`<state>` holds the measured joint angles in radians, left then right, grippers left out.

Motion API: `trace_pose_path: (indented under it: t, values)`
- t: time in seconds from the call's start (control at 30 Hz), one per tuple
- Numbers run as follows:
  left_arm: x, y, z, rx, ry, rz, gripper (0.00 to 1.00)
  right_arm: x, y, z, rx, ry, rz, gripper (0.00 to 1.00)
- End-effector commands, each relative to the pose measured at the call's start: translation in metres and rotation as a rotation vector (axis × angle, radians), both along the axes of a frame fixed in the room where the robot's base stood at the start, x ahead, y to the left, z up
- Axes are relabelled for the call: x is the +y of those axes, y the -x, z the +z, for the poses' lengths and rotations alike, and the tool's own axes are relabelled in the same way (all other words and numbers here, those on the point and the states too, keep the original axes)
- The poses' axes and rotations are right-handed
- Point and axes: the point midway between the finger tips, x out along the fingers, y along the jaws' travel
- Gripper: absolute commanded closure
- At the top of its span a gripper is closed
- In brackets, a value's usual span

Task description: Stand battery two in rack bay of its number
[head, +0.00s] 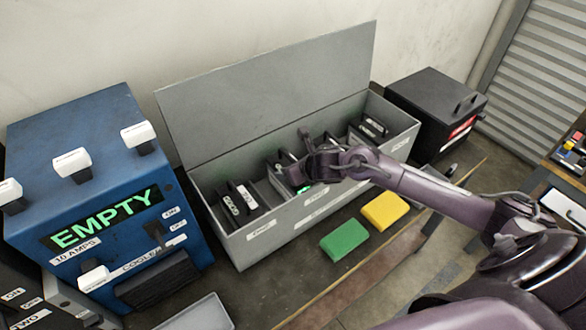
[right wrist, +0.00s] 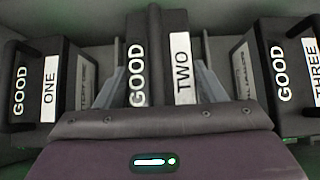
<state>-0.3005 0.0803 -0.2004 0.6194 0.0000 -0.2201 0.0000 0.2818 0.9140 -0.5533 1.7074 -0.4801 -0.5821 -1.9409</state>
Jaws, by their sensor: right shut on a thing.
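Battery two (head: 284,158) is a black block marked GOOD and TWO; in the right wrist view (right wrist: 160,55) it sits between my two fingers. In the head view my right gripper (head: 303,168) reaches into the middle of the open grey rack box (head: 300,205) and hides most of the battery. My right gripper (right wrist: 160,88) is shut on battery two. In the right wrist view a battery marked GOOD ONE (right wrist: 38,88) stands on the left and one marked GOOD THREE (right wrist: 288,75) on the right. How deep battery two sits is hidden. My left gripper is out of view.
The raised grey lid (head: 270,95) stands behind the box. A blue machine (head: 100,170) with an EMPTY display is on the left. A black case (head: 435,105) stands at right. A green block (head: 344,240) and a yellow block (head: 385,211) lie in front of the box.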

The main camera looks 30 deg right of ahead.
Motion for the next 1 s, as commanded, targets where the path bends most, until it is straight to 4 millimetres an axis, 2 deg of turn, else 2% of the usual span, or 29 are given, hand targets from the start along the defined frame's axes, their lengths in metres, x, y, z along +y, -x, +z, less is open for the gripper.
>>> trace_pose_path:
  t: [0.1,0.13,0.27,0.57,0.77,0.87,1.0]
  values:
    - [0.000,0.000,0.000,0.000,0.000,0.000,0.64,0.000,-0.003,0.006,-0.013,-0.003,-0.001,1.00]
    - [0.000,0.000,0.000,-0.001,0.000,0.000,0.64,0.000,0.001,-0.002,0.003,0.001,0.001,0.33]
    - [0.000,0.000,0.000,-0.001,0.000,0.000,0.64,0.000,0.001,-0.001,0.003,0.001,0.002,0.16]
    - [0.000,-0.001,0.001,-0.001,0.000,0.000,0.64,0.001,0.001,0.000,0.003,0.001,0.002,0.15]
    - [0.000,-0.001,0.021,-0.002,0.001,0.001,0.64,0.001,0.001,0.017,0.003,0.000,0.002,0.15]
    - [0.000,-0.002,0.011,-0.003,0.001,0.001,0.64,-0.004,0.015,0.023,0.001,0.007,0.005,0.15]
    - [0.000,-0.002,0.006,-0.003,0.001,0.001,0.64,-0.007,0.037,0.046,0.001,0.009,0.004,0.15]
